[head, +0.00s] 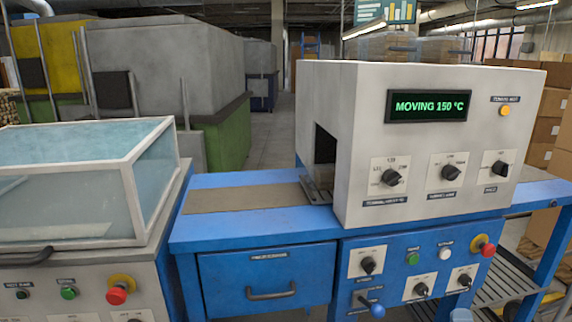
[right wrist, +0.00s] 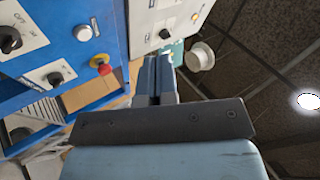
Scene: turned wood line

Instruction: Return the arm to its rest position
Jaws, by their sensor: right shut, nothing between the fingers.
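My right gripper (right wrist: 156,72) shows in the right wrist view with its two dark fingers together and nothing between them. It is in front of the blue control panel (right wrist: 62,60), which fills the left of that view, and touches nothing that I can see. In the head view only a small pale-blue piece, perhaps of my right arm, shows at the bottom edge right of centre. My left arm and gripper are not in view.
A white machine (head: 350,180) with a display reading "MOVING 150 °C" stands on a blue bench (head: 250,225). A glass-lidded case (head: 70,190) is at left. A roller rack (head: 505,285) and cardboard boxes (head: 548,130) are at right. A red button (right wrist: 101,66) sits on the panel.

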